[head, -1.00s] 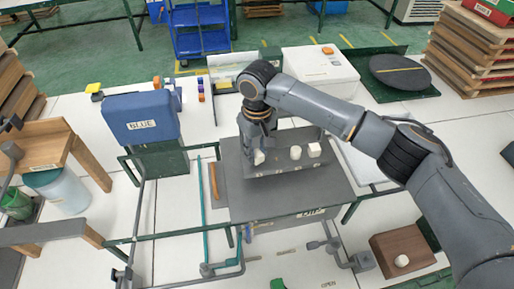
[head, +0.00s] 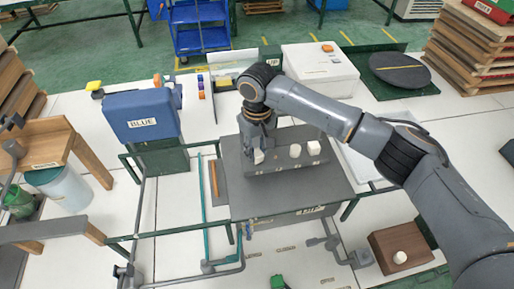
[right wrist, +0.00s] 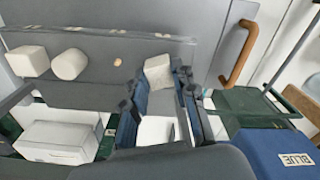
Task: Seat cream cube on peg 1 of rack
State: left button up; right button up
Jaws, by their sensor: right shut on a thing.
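The cream cube (right wrist: 158,72) is between the two fingers of my right gripper (right wrist: 158,100), which is shut on it. In the head view my right gripper (head: 258,149) points down at the left end of the grey rack (head: 285,166), with the cube (head: 259,156) at its tips. Whether the cube touches the rack or a peg under it is hidden. A white round piece (head: 295,151) and another pale cube (head: 313,148) sit on the rack to the right. In the wrist view a small bare peg tip (right wrist: 118,62) shows between the round piece and the held cube. My left gripper is out of view.
The rack stands on a dark grey plate (head: 300,195). A blue box labelled BLUE (head: 140,117) stands further left. A white box (head: 320,68) is behind, and a brown block with a white knob (head: 401,245) is front right.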

jog(key=shift+f+p, duration=0.2)
jog(key=shift+p, duration=0.25)
dwell(0.3)
jog(key=o, duration=1)
jog(key=o, duration=0.5)
jog(key=shift+r, duration=0.1)
